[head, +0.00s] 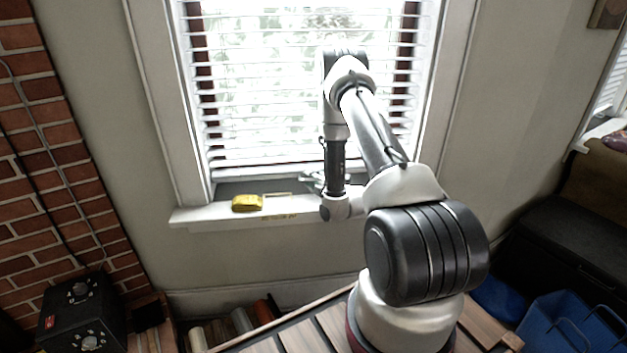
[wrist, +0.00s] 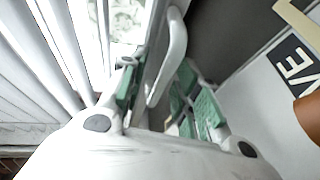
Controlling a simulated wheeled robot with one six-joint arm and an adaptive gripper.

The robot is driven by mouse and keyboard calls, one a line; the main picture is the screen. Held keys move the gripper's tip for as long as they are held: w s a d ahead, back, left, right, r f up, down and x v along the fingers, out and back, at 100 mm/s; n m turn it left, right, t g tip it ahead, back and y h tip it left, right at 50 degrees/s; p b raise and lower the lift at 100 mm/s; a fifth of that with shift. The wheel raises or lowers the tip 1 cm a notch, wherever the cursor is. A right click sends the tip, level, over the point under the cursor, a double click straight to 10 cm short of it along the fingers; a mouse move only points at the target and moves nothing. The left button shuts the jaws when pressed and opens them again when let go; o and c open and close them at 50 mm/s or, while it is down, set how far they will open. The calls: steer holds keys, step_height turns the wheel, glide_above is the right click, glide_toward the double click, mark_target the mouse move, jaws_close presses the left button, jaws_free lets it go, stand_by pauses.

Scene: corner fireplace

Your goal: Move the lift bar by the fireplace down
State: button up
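In the wrist view, a white curved bar (wrist: 176,45), which looks like the lift bar, runs along the bottom of the window beside the blinds. My gripper (wrist: 157,82) has its green-padded fingers spread, one on each side of the bar's near end. I cannot tell whether either pad touches the bar. In the head view my gripper (head: 312,182) is low at the window, just above the sill. My arm hides part of that area, and the bar cannot be made out there.
White blinds (head: 265,90) cover the window. On the sill (head: 190,216) lies a yellow object (head: 247,202). The wrist view shows a black sign with white letters (wrist: 294,68) and a brown object (wrist: 309,115) at the right. A black box (head: 80,315) stands by the brick wall.

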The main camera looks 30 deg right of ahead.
steer(key=s+r, duration=0.2)
steer(key=s, duration=0.9)
steer(key=shift+s+d+r, duration=0.15)
steer(key=shift+s+d, duration=0.1)
steer(key=shift+s, duration=0.15)
